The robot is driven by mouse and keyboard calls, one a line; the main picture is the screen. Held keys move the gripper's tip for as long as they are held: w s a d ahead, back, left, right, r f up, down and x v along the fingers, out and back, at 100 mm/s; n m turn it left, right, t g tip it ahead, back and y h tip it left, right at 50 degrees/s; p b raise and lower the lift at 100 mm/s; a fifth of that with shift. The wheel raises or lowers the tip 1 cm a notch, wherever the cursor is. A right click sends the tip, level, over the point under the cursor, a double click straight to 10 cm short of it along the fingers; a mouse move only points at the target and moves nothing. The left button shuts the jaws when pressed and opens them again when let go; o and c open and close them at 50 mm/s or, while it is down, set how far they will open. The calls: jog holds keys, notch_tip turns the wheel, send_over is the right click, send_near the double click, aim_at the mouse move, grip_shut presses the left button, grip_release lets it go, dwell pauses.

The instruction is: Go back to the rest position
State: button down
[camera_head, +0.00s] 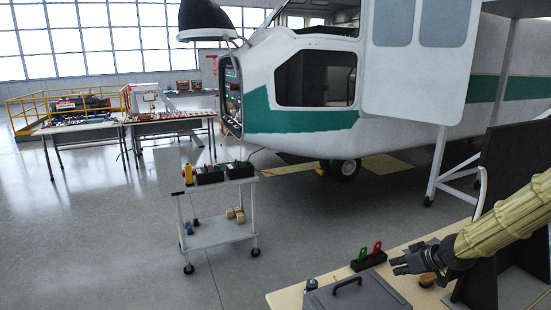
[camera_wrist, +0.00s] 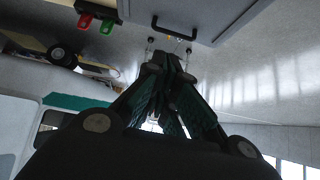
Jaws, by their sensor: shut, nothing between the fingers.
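My gripper (camera_head: 400,264) is at the lower right of the head view, at the end of my yellowish sleeved arm. It is above the wooden-topped bench (camera_head: 410,258), beside a grey case and a dark block. In the wrist view my gripper (camera_wrist: 172,66) points away from the camera with its fingers together. Nothing shows between them. Part of the bench is hidden by my arm and gripper.
The grey case (camera_head: 345,298) lies on the bench, near a dark block (camera_head: 368,261) holding a green and a red item. A dark upright panel (camera_head: 512,175) stands at the right.

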jog(key=s+a+f+m+g, duration=0.2)
jog(key=s+a+f, duration=0.4)
jog(key=s+f, duration=0.4)
jog(key=s+a+f+m+g, duration=0.1)
jog(key=s+a+f+g, duration=0.1)
jog(key=s+a+f, duration=0.75)
jog(key=s+f+m+g+h, duration=0.1)
jog(key=s+f, duration=0.3)
jog(key=s, duration=0.5)
jog(key=s+f+g+h, duration=0.15)
jog(key=s+f, duration=0.25)
jog(key=s, duration=0.4)
jog(key=s+f+m+g+h, duration=0.1)
jog(key=s+f, duration=0.3)
jog(key=s, duration=0.5)
notch_tip(320, 180, down, 10)
jog(key=b, duration=1.1)
jog(key=shift+s+f, duration=0.25)
jog(key=shift+s, duration=0.05)
jog(key=shift+d, duration=0.1)
